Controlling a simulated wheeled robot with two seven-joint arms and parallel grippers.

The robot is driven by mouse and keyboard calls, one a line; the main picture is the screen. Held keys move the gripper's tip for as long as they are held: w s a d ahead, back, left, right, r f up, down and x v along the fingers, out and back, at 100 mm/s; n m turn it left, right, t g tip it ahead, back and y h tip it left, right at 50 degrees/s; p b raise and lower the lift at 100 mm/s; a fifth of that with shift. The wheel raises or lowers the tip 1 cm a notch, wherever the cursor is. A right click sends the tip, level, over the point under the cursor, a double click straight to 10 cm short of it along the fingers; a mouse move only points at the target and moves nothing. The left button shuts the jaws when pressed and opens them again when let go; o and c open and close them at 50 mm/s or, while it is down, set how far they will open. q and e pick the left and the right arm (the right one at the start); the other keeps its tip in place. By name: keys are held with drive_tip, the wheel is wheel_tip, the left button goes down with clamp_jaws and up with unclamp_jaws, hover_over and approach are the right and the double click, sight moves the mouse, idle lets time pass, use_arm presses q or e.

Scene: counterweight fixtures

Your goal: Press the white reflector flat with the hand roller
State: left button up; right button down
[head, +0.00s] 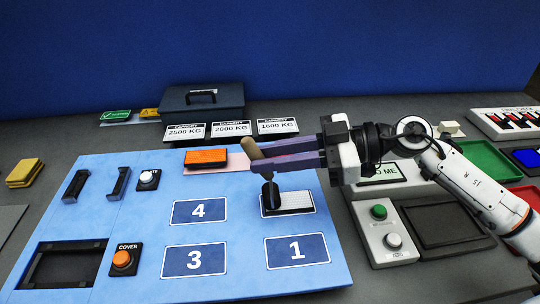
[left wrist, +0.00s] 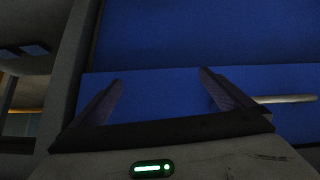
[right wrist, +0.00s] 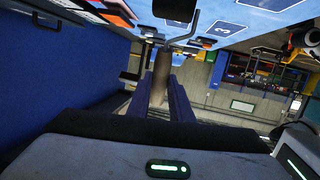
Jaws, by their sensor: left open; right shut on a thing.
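The white reflector (head: 296,201) lies on the light blue panel (head: 235,211), above the square marked 1, its left part partly hidden by the roller. My right gripper (head: 262,157) is shut on the hand roller's tan handle (head: 252,148), which also shows between the fingers in the right wrist view (right wrist: 161,75). The roller's dark head (head: 270,193) hangs below the fingers over the reflector's left part; I cannot tell whether it touches. My left gripper (left wrist: 160,84) shows only in its wrist view, open with nothing between its fingers.
An orange reflector (head: 206,156) lies on the panel left of my right gripper. Capacity plates (head: 231,129) and a dark toolbox (head: 202,99) stand behind. A button box (head: 387,228) and green tray (head: 490,161) are to the right.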

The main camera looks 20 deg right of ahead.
drive_tip(key=shift+r, duration=3.4)
